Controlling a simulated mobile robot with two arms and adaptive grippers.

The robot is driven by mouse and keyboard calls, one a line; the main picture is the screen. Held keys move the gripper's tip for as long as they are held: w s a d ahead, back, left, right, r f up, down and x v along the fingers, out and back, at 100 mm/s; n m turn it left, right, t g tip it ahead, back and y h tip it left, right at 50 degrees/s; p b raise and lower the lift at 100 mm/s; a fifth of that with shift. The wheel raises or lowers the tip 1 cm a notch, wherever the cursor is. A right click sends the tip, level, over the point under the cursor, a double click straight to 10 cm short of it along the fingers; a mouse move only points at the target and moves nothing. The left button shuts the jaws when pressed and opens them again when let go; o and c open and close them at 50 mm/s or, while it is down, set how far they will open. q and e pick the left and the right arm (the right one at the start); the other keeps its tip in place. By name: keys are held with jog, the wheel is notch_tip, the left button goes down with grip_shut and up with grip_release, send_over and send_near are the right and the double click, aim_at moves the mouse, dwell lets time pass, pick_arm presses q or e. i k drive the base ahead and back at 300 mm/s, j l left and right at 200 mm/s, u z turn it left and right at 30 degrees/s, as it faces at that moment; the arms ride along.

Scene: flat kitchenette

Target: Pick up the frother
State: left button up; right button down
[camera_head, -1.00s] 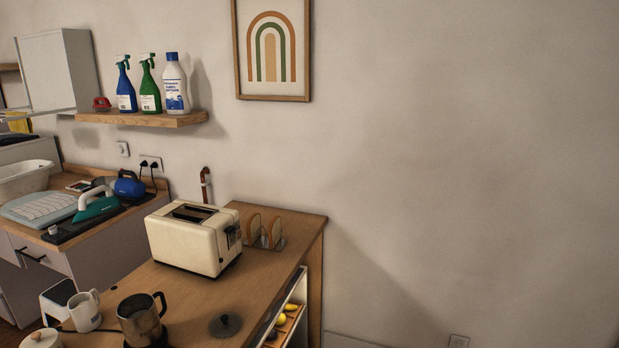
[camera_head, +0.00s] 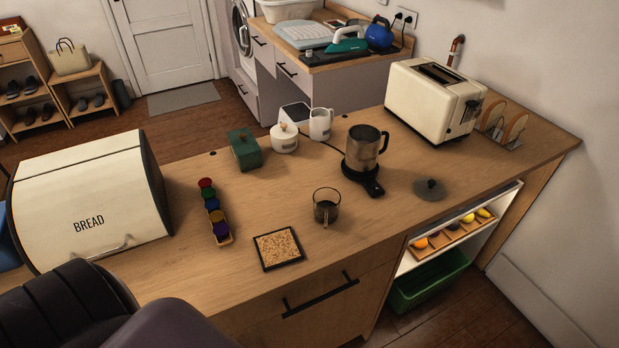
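The frother (camera_head: 362,152) is a grey metal jug with a black handle. It stands upright and without a lid on its black base (camera_head: 364,178), in the middle of the wooden counter (camera_head: 180,262). A dark round lid with a knob (camera_head: 430,188) lies on the counter to the right of the frother. Neither of my grippers is in view. A dark part that looks like my own arm fills the bottom left corner.
A glass cup (camera_head: 326,206), a cork coaster (camera_head: 279,248), a row of coloured capsules (camera_head: 213,212) and a bread box (camera_head: 92,200) stand left of the frother. A white mug (camera_head: 320,124), sugar pot (camera_head: 284,138) and green box (camera_head: 244,150) stand behind. A toaster (camera_head: 434,98) stands back right.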

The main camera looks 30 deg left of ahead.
aim_at(362, 151)
jog(key=u, duration=0.9)
jog(key=k+l+u, duration=0.25)
jog(key=k+u, duration=0.2)
jog(key=k+l+u, duration=0.1)
jog(key=k+u, duration=0.35)
